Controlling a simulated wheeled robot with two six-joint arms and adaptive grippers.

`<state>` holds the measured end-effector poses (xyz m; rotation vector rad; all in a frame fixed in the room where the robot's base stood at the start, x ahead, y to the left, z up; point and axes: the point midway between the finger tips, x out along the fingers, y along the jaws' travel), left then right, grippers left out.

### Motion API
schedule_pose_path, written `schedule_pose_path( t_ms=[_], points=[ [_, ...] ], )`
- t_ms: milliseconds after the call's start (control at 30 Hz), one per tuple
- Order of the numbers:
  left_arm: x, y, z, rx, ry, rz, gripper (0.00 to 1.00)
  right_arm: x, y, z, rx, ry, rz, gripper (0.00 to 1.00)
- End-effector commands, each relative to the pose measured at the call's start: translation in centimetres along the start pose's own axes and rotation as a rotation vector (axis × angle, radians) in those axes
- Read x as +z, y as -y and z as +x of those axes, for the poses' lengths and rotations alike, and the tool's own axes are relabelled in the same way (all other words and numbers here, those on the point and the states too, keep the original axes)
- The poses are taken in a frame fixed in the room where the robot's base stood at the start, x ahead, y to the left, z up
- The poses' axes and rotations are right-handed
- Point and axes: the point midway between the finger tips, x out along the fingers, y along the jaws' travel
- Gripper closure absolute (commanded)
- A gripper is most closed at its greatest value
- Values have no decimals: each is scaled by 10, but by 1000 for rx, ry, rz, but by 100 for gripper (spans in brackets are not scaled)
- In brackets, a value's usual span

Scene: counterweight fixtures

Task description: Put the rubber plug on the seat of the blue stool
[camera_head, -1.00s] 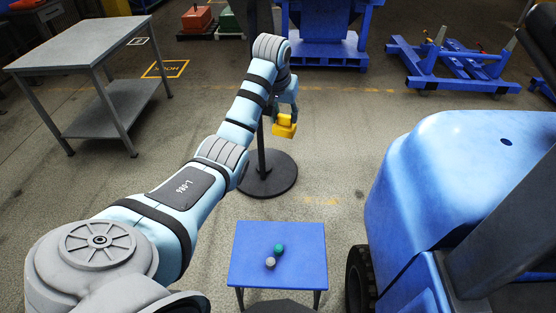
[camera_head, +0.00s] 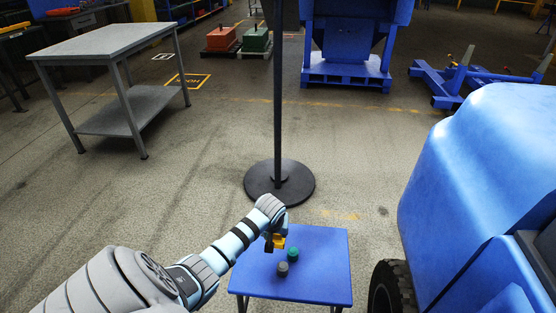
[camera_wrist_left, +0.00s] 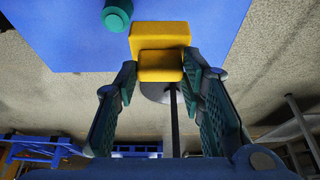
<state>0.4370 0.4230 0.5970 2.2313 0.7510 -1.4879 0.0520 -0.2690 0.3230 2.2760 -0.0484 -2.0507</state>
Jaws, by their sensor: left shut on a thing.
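A yellow stepped block (camera_head: 280,243), apparently the rubber plug, is held in my left gripper (camera_head: 275,236). In the left wrist view the fingers (camera_wrist_left: 160,68) press on both sides of the yellow block (camera_wrist_left: 160,36). The blue stool (camera_head: 325,265) stands low in the head view, and its seat (camera_wrist_left: 55,40) fills the upper left of the wrist view. The block appears in front of the seat's back left part; its height above the seat is hard to tell. A teal cylinder (camera_head: 292,254) and a grey one (camera_head: 282,269) stand on the seat. My right gripper is not in view.
A black pole with a round base (camera_head: 280,182) stands just behind the stool. A large blue machine (camera_head: 485,180) with a dark wheel is close on the right. A grey table (camera_head: 110,42) is at the back left. The seat's right part is clear.

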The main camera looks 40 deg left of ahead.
Motion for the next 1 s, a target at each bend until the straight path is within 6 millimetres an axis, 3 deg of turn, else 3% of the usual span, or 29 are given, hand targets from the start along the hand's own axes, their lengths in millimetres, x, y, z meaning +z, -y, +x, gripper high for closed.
schedule_pose_path(
  t_ms=[33,367,700,733,833,1000],
  points=[
    [7,-1,17,1,0,-1,79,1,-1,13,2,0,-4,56],
    [26,-2,65,1,0,3,79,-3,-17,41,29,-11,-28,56],
    [27,-1,67,1,-1,3,79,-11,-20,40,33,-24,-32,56],
    [28,-1,67,1,-1,2,62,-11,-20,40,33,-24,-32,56],
    [27,-1,67,1,-1,2,46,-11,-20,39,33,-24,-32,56],
    [27,-1,67,1,-1,2,44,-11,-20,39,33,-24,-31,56]
  ],
)
